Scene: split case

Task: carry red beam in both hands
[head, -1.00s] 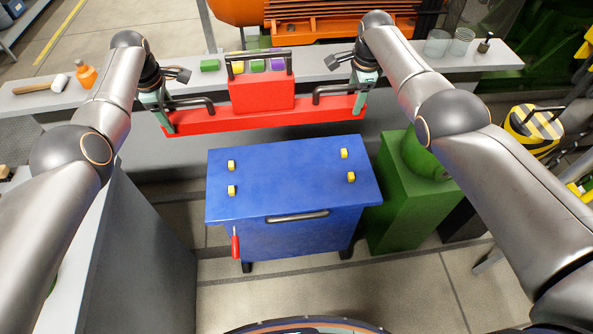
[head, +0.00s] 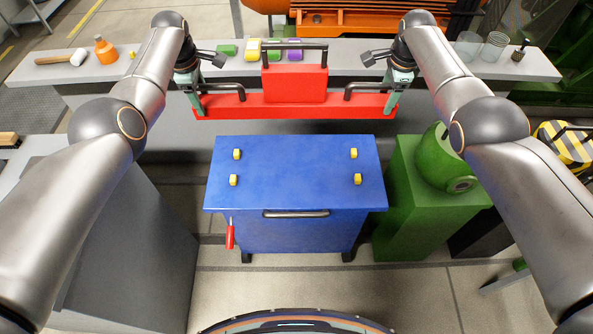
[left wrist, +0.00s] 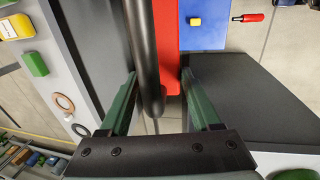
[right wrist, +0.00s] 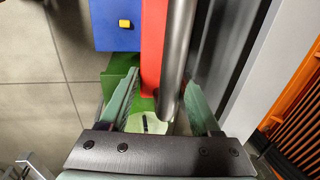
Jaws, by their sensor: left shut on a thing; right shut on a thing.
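The red beam (head: 300,107) is a long bar with a raised red block (head: 297,85) and a black top handle at its middle, and a black handle near each end. It is held up roughly level, between the grey bench and the blue cart. My left gripper (head: 196,100) is shut at its left end, and my right gripper (head: 392,100) is shut at its right end. In the left wrist view the green fingers stand either side of a black handle bar (left wrist: 147,60) and the beam (left wrist: 166,45). The right wrist view shows the same at the other handle (right wrist: 176,60).
The blue cart (head: 295,185) with several yellow blocks on top stands in front of the beam. A green pedestal (head: 425,210) with a green rounded part is to its right. The grey bench (head: 130,75) behind carries a hammer, an orange bottle, coloured blocks and glass jars.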

